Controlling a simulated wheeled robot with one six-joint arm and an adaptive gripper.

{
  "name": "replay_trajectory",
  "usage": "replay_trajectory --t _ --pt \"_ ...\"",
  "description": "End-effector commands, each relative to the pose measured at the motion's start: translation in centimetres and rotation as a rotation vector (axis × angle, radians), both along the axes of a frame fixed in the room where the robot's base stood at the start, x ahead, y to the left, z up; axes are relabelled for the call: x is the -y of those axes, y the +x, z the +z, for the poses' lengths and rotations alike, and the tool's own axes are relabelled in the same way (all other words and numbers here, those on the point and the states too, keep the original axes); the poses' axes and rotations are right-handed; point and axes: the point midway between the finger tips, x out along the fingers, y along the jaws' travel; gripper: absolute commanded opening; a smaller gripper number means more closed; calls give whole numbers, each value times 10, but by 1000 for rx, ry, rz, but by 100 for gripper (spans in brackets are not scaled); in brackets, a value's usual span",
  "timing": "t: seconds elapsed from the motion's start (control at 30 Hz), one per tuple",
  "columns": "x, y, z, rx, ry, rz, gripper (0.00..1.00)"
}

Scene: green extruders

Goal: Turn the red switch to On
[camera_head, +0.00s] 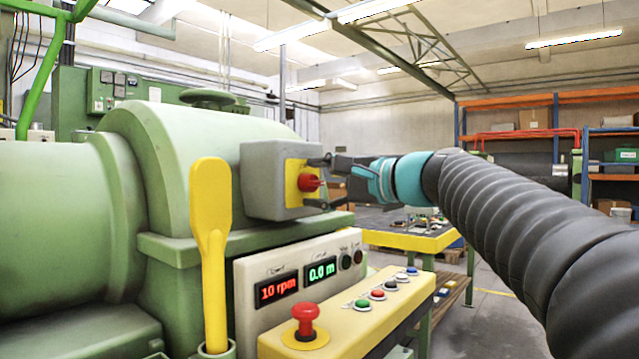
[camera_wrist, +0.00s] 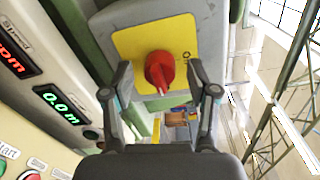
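The red switch (camera_head: 309,183) is a round knob on a yellow plate (camera_head: 293,178) on the side of a grey box (camera_head: 262,180) fixed to the green machine. In the wrist view the switch (camera_wrist: 159,70) sits mid-picture, its narrow end with a pale mark pointing down. Lettering beside it on the plate starts with "O"; the rest is unclear. My gripper (camera_head: 320,182) faces the plate from the right. In the wrist view my gripper (camera_wrist: 160,75) is open, one finger on each side of the switch, with visible gaps; I see no contact.
A yellow ledge holds several buttons and a red mushroom button (camera_head: 305,322). A yellow paddle-shaped lever (camera_head: 211,230) stands at left. Open floor lies at right.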

Motion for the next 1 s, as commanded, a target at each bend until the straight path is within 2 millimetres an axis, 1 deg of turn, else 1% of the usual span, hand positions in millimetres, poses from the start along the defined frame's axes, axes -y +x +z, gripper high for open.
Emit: replay_trajectory --t 0.17,0.27,0.7,0.83,1.0 --pt "2 -2 0 1 -1 0 59" --pt "9 -7 1 1 1 -1 59" --pt "72 -54 5 1 -1 -4 59" --pt "84 -64 5 0 0 -4 59" --pt "93 -72 6 0 0 -1 59"
